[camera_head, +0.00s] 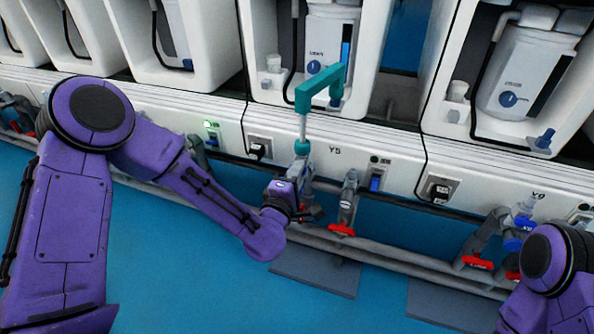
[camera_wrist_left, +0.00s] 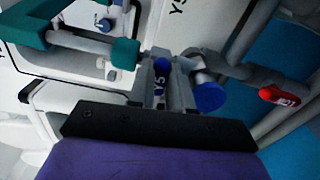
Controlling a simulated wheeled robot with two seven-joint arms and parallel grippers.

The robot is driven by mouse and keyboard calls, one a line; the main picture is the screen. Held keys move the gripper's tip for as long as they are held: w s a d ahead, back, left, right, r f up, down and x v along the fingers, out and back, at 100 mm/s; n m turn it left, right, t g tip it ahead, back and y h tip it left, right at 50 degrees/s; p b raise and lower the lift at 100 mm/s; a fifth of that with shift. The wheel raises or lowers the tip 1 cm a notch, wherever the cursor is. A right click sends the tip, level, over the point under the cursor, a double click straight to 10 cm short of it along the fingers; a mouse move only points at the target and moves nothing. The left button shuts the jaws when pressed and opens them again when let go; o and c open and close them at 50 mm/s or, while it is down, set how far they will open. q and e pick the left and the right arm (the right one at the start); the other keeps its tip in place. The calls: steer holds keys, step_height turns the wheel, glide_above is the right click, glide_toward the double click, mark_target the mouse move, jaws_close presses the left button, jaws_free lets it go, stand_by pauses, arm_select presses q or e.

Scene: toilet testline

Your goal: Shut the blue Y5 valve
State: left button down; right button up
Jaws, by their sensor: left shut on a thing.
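The blue Y5 valve handle (camera_wrist_left: 159,78) shows between the two fingers of my left gripper (camera_wrist_left: 165,70) in the left wrist view, with part of its "Y5" label readable. The fingers are shut on it. A rounded blue part (camera_wrist_left: 208,98) shows just right of the fingers. In the head view my left gripper (camera_head: 304,205) is at the pipework below the Y5 label, and it hides most of the valve there. I cannot tell the handle's exact angle. My right gripper is out of view; only part of my right arm shows at the lower right.
A red valve handle (camera_head: 341,230) hangs close to the right of my left gripper; it also shows in the wrist view (camera_wrist_left: 279,96). A grey rail (camera_head: 395,262) runs below. More red valves (camera_head: 477,263) sit at the right.

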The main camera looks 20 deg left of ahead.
arm_select(q)
steer(key=shift+m, duration=0.6)
steer(key=c, duration=1)
jaws_free()
steer(key=shift+a, duration=0.1)
steer(key=shift+c, duration=0.2)
steer(key=s+p, duration=0.1)
steer(key=s, duration=0.9)
steer(key=shift+s+a, duration=0.15)
steer(key=shift+s, duration=0.15)
